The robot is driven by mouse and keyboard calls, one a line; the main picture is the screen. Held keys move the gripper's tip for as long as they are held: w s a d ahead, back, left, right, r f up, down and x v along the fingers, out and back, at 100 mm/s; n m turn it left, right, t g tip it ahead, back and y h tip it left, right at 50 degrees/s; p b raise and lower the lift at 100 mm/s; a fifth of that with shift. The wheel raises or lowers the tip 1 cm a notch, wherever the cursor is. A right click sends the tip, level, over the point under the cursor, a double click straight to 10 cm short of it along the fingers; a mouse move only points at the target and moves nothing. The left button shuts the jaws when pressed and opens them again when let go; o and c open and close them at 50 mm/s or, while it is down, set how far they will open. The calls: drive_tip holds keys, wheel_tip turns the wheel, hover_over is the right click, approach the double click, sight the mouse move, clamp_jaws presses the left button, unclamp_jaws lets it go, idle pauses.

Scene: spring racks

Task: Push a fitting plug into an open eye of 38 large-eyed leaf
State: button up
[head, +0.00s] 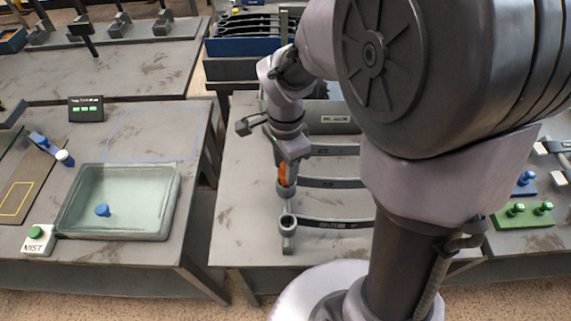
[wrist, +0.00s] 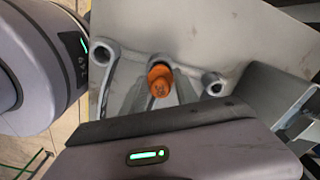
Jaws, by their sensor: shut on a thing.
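My gripper (head: 284,166) points down at the left ends of the leaves and is shut on an orange plug. The plug (head: 282,173) also shows in the wrist view (wrist: 160,80), in front of the middle eye. I cannot tell whether it is in that eye or just above it. In the head view the nearest dark leaf (head: 335,223) has an open ring eye (head: 288,220) at its left end. In the wrist view a left eye (wrist: 103,54) and a right eye (wrist: 213,84) look open. The leaf labels are too small to read.
Other dark leaves (head: 337,183) lie in a row behind, partly hidden by my arm. A glass-walled tray (head: 120,232) with a blue plug (head: 102,210) stands on the left table beside a MIST button box (head: 37,238). Green and blue plug holders (head: 523,216) stand at right.

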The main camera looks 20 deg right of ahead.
drive_tip(key=shift+f+b, duration=1.2)
drive_tip(key=shift+f, duration=0.25)
drive_tip(key=o, duration=1.7)
drive_tip(key=shift+r, duration=0.1)
drive_tip(key=shift+c, duration=0.2)
drive_tip(key=shift+r, duration=0.1)
wheel_tip(320, 180, up, 7)
drive_tip(key=p, duration=0.6)
